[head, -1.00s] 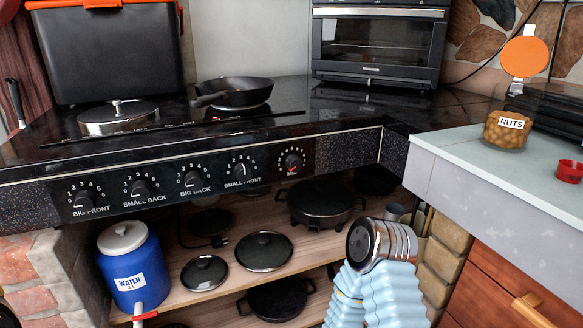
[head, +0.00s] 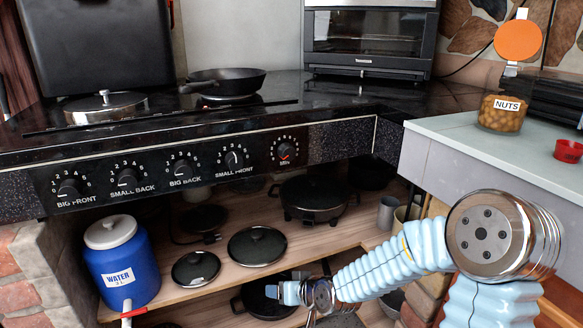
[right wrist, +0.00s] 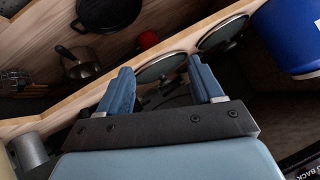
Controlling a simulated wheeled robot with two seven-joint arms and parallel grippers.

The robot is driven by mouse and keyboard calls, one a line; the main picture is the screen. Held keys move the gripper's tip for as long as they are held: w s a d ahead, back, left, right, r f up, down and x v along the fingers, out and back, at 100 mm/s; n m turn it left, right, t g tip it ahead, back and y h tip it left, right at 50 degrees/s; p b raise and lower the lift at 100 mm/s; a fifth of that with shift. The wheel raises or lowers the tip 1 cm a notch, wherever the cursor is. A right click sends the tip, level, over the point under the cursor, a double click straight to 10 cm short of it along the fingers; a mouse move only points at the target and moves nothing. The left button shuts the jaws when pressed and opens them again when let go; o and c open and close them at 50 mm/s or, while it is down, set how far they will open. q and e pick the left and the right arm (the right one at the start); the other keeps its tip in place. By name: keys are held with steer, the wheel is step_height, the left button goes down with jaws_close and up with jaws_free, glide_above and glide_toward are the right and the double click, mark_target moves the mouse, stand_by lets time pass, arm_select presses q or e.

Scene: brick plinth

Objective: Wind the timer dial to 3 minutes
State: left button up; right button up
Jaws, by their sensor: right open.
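The timer dial (head: 286,150) is the rightmost knob on the black stove front, marked "Min" with a ring of small numbers. My right arm (head: 390,268) reaches in from the right, below and right of the dial, in front of the lower shelf. In the right wrist view my right gripper (right wrist: 160,66) has its two blue fingers spread with nothing between them. It is apart from the dial, which is not in that view. My left gripper is not in view.
Several burner knobs, such as "Small Front" (head: 233,158), line the panel left of the timer. A pale counter (head: 465,140) juts out at right with a nuts jar (head: 501,114).

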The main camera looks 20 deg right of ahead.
steer(key=w+d+r+t+h+b, duration=0.1)
steer(key=d+r+t, duration=0.1)
steer(key=r, duration=0.6)
steer(key=d+r+t+b, duration=0.1)
steer(key=d+r+t, duration=0.1)
steer(key=r, duration=0.5)
steer(key=n+t+h+b, duration=0.1)
steer(key=n+t, duration=0.1)
steer(key=t, duration=0.2)
glide_toward(289, 155)
steer(key=w+p, duration=0.1)
steer(key=w, duration=0.3)
steer(key=w+p, duration=0.1)
steer(key=w, duration=0.3)
steer(key=shift+w+a+f, duration=0.15)
steer(key=shift+w+a, duration=0.05)
steer(key=shift+w, duration=0.15)
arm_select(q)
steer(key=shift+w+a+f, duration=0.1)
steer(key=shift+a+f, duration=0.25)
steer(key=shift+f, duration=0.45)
